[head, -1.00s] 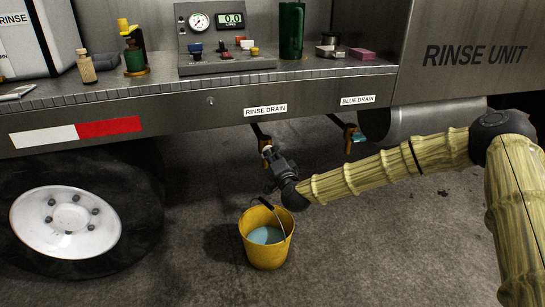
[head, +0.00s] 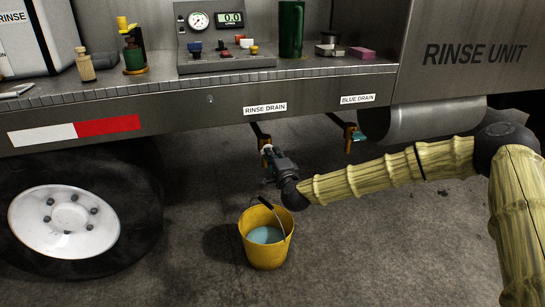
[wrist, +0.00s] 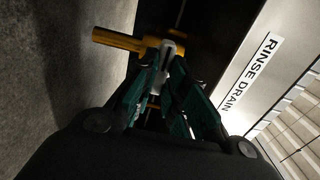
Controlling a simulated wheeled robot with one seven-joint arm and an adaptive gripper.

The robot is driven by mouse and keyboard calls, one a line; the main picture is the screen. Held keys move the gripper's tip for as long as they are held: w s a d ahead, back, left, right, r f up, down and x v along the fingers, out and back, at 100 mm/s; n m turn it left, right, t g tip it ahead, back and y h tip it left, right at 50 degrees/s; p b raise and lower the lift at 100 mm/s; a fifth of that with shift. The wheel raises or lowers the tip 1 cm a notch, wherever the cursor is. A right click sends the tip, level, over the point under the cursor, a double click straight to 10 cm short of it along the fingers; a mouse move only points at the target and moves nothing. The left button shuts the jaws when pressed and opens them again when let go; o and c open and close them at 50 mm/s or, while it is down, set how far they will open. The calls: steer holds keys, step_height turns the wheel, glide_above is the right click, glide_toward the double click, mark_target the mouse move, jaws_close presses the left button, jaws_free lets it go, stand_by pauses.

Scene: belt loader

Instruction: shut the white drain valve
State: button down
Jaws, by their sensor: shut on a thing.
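The white drain valve handle (wrist: 170,58) sits on a brass pipe (wrist: 118,40) under the RINSE DRAIN label. In the wrist view my gripper (wrist: 162,80) has its dark green fingers closed around the white handle. In the head view my gripper (head: 270,156) is at the brass drain below the truck's edge, and it hides most of the handle. The handle's exact angle is hard to tell.
A yellow bucket (head: 265,250) holding bluish liquid stands on the ground just below my gripper. The BLUE DRAIN (head: 349,132), with a teal handle (head: 359,136), hangs to the right. A wheel (head: 65,222) is at left.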

steer(key=shift+d, duration=0.1)
steer(key=c, duration=1.5)
jaws_free()
steer(key=shift+o, duration=0.2)
steer(key=shift+s, duration=0.1)
steer(key=v, duration=1.1)
steer(key=shift+s, duration=0.4)
steer(key=shift+d+f, duration=0.1)
